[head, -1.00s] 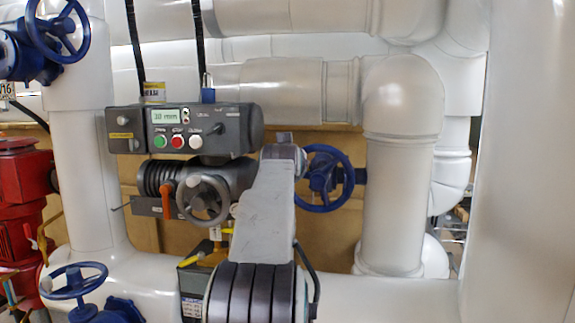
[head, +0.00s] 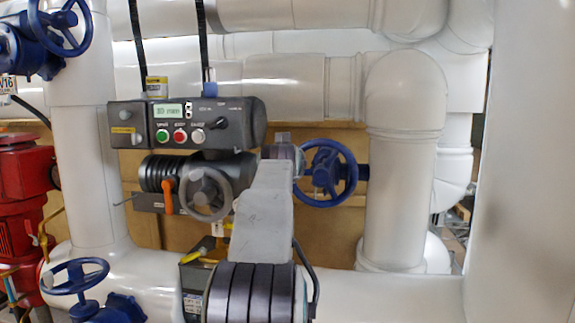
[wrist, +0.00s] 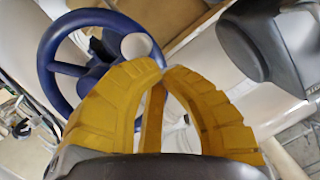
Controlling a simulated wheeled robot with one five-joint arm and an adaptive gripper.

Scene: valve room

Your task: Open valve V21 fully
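No V21 tag is readable in either view. A blue handwheel (head: 326,177) stands just right of my raised arm in the head view, in front of the wooden panel; my arm covers its left edge. A blue handwheel (wrist: 46,68) also shows in the wrist view, left of and behind my gripper (wrist: 163,68). My gripper has yellow ribbed fingers whose tips come together. The fingers overlap the wheel's right part in the picture; contact cannot be told. In the head view the gripper is hidden behind my arm.
A grey actuator (head: 187,124) with a display, buttons and a grey handwheel (head: 206,194) is left of my arm. Blue valves stand at upper left (head: 60,27) and lower left (head: 75,282). White pipes (head: 400,190) close in the right. A dark housing (wrist: 265,45) shows in the wrist view.

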